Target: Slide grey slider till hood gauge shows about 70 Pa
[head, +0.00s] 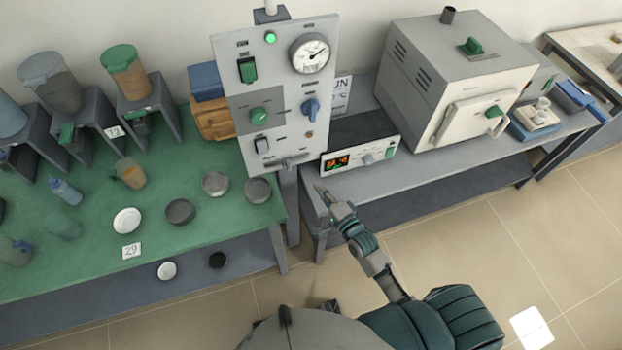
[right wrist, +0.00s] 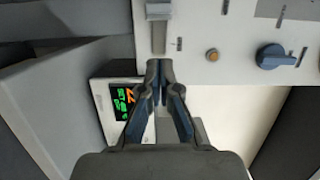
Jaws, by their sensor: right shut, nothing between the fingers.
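The grey control panel (head: 280,90) stands upright at the centre of the head view. Its round white gauge (head: 309,53) has a dark needle pointing up and right; the numbers are too small to read. The grey slider (head: 288,163) sits low on the panel, and its grey handle (right wrist: 158,34) shows at the top of the right wrist view. My right gripper (head: 322,192) is shut and empty, below and right of the slider. My left gripper is not visible.
A blue knob (head: 310,110) and green knob (head: 259,116) are higher on the panel. The green table (head: 90,250) holds dishes and jars.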

